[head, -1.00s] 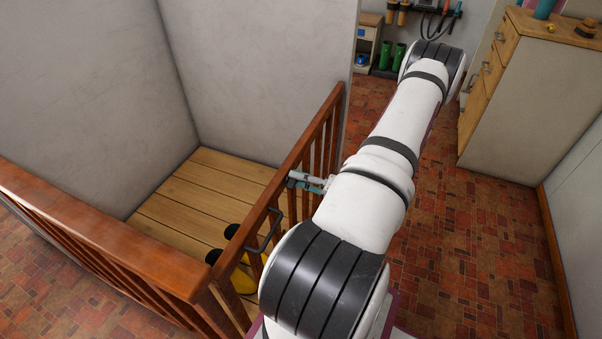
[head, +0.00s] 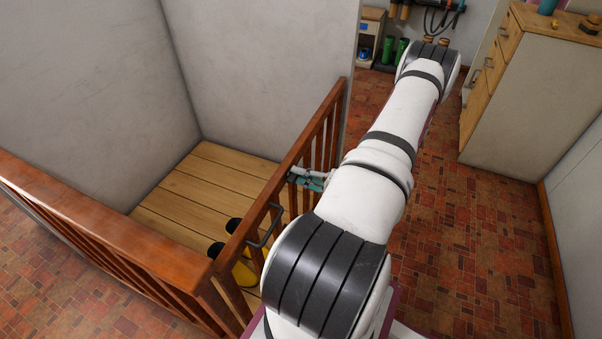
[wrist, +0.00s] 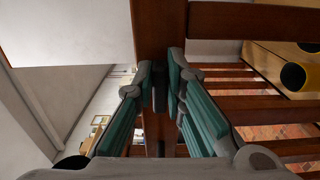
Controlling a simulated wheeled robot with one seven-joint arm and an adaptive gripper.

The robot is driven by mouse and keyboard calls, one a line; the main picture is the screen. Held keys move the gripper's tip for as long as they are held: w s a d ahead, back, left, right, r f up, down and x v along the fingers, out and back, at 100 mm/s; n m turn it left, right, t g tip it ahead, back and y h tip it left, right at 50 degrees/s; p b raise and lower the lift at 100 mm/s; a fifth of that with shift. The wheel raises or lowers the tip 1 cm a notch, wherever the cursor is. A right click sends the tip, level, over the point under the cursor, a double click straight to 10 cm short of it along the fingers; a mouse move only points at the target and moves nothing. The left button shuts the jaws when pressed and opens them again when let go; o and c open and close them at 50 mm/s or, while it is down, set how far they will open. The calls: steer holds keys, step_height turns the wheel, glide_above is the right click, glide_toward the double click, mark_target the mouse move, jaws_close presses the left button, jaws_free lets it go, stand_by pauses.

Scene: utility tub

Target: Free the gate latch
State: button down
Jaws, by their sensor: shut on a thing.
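The brown wooden gate (head: 296,159) with upright bars runs along the left side of my arm in the head view. A dark metal handle (head: 266,228) is fixed on its near part. My gripper (head: 306,180) is at the bars, just below the top rail, beyond that handle. In the wrist view my gripper (wrist: 160,88), with teal pads, has its fingertips close together at a brown wooden post (wrist: 158,30).
Yellow boots with black tops (head: 243,266) stand inside the enclosure on a plank floor (head: 205,190). A wooden rail (head: 100,210) closes its near left side. A drawer cabinet (head: 525,90) stands at right. The tiled floor between cabinet and arm is clear.

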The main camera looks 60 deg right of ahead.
steer(key=shift+d, duration=0.1)
steer(key=c, duration=1.6)
jaws_free()
steer(key=shift+c, duration=0.2)
steer(key=shift+s, duration=0.1)
steer(key=s, duration=1.2)
steer(key=shift+d, duration=0.45)
steer(key=shift+w+r, duration=0.1)
steer(key=shift+w, duration=0.05)
